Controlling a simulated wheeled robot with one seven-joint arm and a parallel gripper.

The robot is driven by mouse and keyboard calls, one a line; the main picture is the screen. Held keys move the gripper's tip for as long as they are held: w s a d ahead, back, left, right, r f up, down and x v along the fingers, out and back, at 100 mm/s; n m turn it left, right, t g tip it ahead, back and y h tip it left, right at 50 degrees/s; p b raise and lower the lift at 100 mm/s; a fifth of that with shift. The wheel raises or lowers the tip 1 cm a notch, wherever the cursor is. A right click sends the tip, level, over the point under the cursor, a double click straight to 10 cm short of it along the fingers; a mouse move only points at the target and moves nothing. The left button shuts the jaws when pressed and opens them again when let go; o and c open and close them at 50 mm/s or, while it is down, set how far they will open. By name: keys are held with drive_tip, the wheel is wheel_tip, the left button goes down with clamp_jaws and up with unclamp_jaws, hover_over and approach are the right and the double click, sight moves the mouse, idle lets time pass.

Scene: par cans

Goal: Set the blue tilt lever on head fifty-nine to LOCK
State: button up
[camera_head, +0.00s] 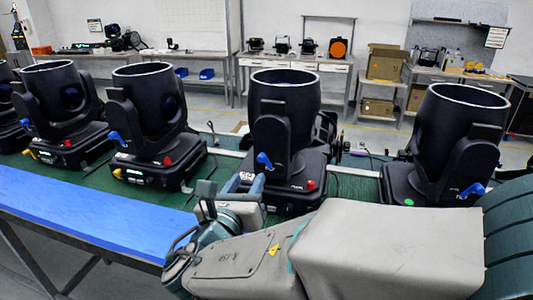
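Several black moving-head lights stand in a row on a green surface, each with a blue tilt lever on its side. The blue levers show on the centre head (264,160), the right head (472,190), the left head (117,138) and the far-left head (27,123). The head numbers and lever markings are too small to read, so I cannot tell which head is fifty-nine. My gripper (232,192) is in front of the centre head's base, below its lever. Its fingers are partly hidden by my wrist, and whether they are open is unclear.
My arm crosses the lower right and hides part of the green surface (75,178). A blue strip (85,215) runs along the near left edge. Red knobs (310,185) stick out from the bases. Workbenches (295,63) and cardboard boxes (385,64) stand at the back.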

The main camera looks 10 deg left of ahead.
sight(260, 159)
drive_tip(key=w, duration=0.2)
drive_tip(key=w+p, duration=0.1)
drive_tip(key=w, duration=0.2)
drive_tip(key=w+d, duration=0.1)
drive_tip(key=w, duration=0.2)
drive_tip(key=shift+w+d, duration=0.1)
drive_tip(key=shift+w, duration=0.05)
clamp_jaws()
